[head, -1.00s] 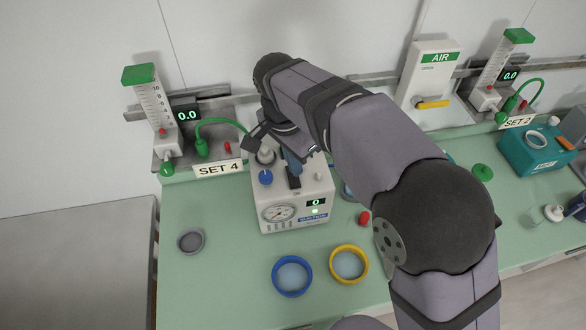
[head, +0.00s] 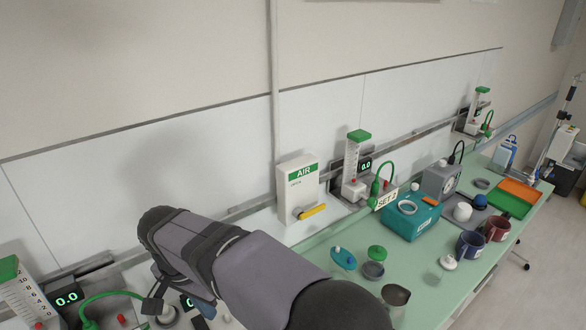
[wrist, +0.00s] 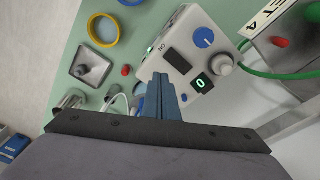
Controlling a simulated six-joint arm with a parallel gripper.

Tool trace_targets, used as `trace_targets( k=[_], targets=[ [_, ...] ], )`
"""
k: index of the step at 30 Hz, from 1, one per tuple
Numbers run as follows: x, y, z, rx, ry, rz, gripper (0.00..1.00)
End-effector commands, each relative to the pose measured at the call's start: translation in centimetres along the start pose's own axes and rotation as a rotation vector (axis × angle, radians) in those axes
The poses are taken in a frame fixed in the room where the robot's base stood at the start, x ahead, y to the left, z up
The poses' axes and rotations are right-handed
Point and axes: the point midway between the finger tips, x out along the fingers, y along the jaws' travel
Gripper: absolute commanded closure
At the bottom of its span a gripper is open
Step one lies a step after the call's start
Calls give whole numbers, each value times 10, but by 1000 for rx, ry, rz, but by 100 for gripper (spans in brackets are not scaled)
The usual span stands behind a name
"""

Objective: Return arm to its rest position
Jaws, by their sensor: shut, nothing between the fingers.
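My gripper (wrist: 160,92) is shut and empty, its blue fingers together in the wrist view. It hangs over or close in front of the white suction unit (wrist: 178,42), which has a blue knob and a green display reading 0. I cannot tell whether the fingertips touch it. In the head view my arm reaches from the bottom edge up to the left. The gripper (head: 205,306) shows there only partly, below the wrist, near the bottom edge. Most of the suction unit is hidden or cut off in that view.
The green counter (head: 335,238) runs back to the right. A white AIR box (head: 297,190) and a flowmeter (head: 355,170) sit on the wall rail. A teal box (head: 411,217), a grey cup (head: 396,297) and mugs (head: 497,227) stand right of my arm. The wrist view shows a yellow ring (wrist: 92,31).

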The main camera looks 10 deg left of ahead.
Motion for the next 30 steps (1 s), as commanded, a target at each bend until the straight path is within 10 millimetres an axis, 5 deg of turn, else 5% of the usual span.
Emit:
trace_targets(
  k=[5, 9, 13, 21, 30],
  targets=[
    [23, 60, -45, -30, -26, 18, 100],
    [48, 136, -76, -76, -60, 25, 100],
    [71, 212, -86, -120, -88, 19, 100],
    [113, 339, -53, -201, -126, -5, 100],
    [133, 389, -15, -248, -139, -23, 100]
  ],
)
